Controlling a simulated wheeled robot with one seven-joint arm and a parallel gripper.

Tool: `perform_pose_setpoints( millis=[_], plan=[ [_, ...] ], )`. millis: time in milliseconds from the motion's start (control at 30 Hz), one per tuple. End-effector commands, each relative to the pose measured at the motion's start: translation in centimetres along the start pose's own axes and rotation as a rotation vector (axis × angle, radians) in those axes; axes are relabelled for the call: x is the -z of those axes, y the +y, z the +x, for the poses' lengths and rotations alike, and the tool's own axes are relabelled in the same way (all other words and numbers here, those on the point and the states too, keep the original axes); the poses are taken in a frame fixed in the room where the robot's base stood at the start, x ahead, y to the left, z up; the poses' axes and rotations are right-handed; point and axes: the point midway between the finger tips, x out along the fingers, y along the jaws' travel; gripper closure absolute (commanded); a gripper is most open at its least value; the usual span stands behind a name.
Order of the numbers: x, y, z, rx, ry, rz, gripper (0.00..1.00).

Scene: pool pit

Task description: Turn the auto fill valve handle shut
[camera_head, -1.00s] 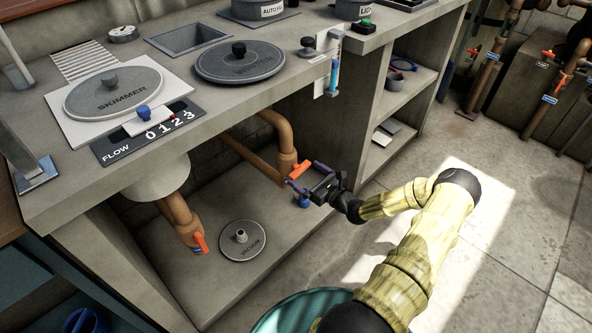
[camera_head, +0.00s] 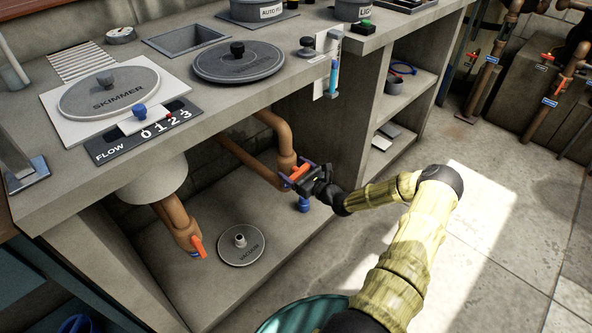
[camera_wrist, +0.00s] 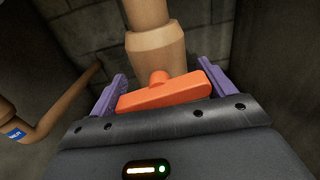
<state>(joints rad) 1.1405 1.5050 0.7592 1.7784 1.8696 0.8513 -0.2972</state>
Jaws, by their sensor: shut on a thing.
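An orange valve handle (camera_head: 299,172) sits on a brown pipe (camera_head: 286,160) under the counter. In the wrist view the orange handle (camera_wrist: 163,93) lies nearly crosswise below the pipe (camera_wrist: 156,50), slightly tilted. My gripper (camera_head: 298,173) has its purple fingers on either side of the handle, at its two ends, and is shut on it; it also shows in the wrist view (camera_wrist: 160,92). A blue fitting (camera_head: 304,204) hangs just below the gripper. I cannot read a label on this valve.
A second orange handle (camera_head: 198,246) is on the pipe at left. A grey vacuum lid (camera_head: 241,244) lies on the cabinet floor. The counter (camera_head: 215,105) overhangs the space, and a shelf unit (camera_head: 390,150) stands at right. A teal round rim (camera_head: 300,314) is at bottom.

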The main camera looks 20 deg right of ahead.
Motion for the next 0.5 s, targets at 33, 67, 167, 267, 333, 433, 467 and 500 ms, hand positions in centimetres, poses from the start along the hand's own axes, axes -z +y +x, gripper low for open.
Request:
perform_pose_setpoints(
  millis=[33,67,167,267,333,433,467,500],
  plan=[
    [-0.05,-0.02,0.03,0.0,0.0,0.002,0.41],
    [-0.09,-0.02,0.03,0.001,0.0,0.004,0.41],
    [-0.29,-0.05,0.05,0.001,-0.001,0.021,0.41],
    [-0.5,-0.05,0.06,0.001,-0.001,0.053,0.41],
    [-0.57,-0.07,0.06,0.002,-0.001,0.082,0.41],
    [-0.54,-0.04,0.05,0.001,-0.001,0.126,0.41],
    [-0.51,-0.06,0.05,0.001,-0.001,0.139,0.41],
    [-0.46,-0.09,0.05,0.002,-0.001,0.152,0.41]
  ],
)
